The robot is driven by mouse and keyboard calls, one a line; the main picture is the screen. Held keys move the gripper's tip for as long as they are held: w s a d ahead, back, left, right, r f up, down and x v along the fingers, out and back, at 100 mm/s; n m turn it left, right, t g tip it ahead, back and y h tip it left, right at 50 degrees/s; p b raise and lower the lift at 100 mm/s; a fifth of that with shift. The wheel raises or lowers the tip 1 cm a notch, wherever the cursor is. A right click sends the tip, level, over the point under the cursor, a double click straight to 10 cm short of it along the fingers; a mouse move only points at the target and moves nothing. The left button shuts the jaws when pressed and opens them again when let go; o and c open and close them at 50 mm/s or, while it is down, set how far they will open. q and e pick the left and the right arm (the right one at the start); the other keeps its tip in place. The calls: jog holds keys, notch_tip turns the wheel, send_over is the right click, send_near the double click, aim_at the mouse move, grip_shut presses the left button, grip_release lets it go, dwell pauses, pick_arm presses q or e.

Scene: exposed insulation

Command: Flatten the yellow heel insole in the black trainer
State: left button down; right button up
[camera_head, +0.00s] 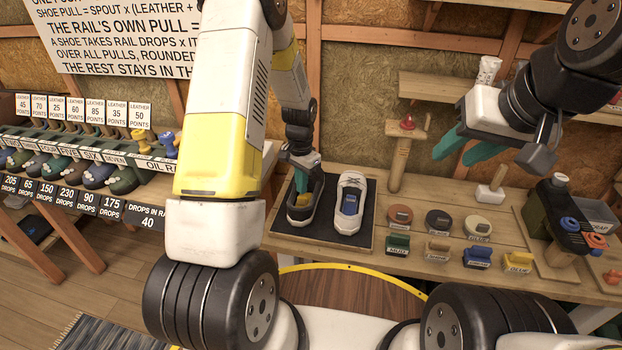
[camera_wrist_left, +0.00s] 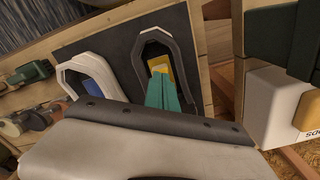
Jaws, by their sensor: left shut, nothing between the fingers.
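The black trainer (camera_head: 300,212) stands on a dark mat (camera_head: 335,238) on the workbench, beside a white trainer (camera_head: 348,208) with a blue insole. The yellow insole (camera_head: 297,213) lies inside the black trainer's opening, and it also shows in the left wrist view (camera_wrist_left: 160,69), partly hidden by my fingers. My left gripper (camera_head: 301,183) points down into the black trainer with its green fingers closed together; in the left wrist view the fingers (camera_wrist_left: 165,95) reach over the yellow insole. Whether they touch it cannot be told. My right gripper (camera_head: 460,150) is raised over the bench at the right, its green fingers apart and empty.
Round tins (camera_head: 400,215) and small labelled brushes (camera_head: 437,248) stand right of the mat. A wooden post (camera_head: 400,160) stands behind. A dark machine (camera_head: 560,215) with orange rings is at the far right. A rack of shoes (camera_head: 80,170) fills the left.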

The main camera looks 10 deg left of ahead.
pick_arm(q)
jog(key=shift+r, duration=2.45)
notch_tip(320, 180, up, 10)
jog(key=n+t, duration=0.1)
send_over(302, 197)
jog(key=s, duration=0.3)
jog(key=s+r+n+t+h, duration=0.1)
jog(key=s+r+n+t, duration=0.1)
jog(key=s+r, duration=0.6)
jog(key=s+d+r+n+t+h, duration=0.1)
jog(key=s+d+r+n+t, duration=0.1)
jog(key=s+r, duration=0.7)
jog(key=s+t, duration=0.1)
jog(key=s, duration=0.3)
jog(key=shift+s+r+n, duration=0.15)
jog(key=shift+r+n, duration=0.2)
jog(key=shift+n, duration=0.05)
jog(key=shift+d, duration=0.1)
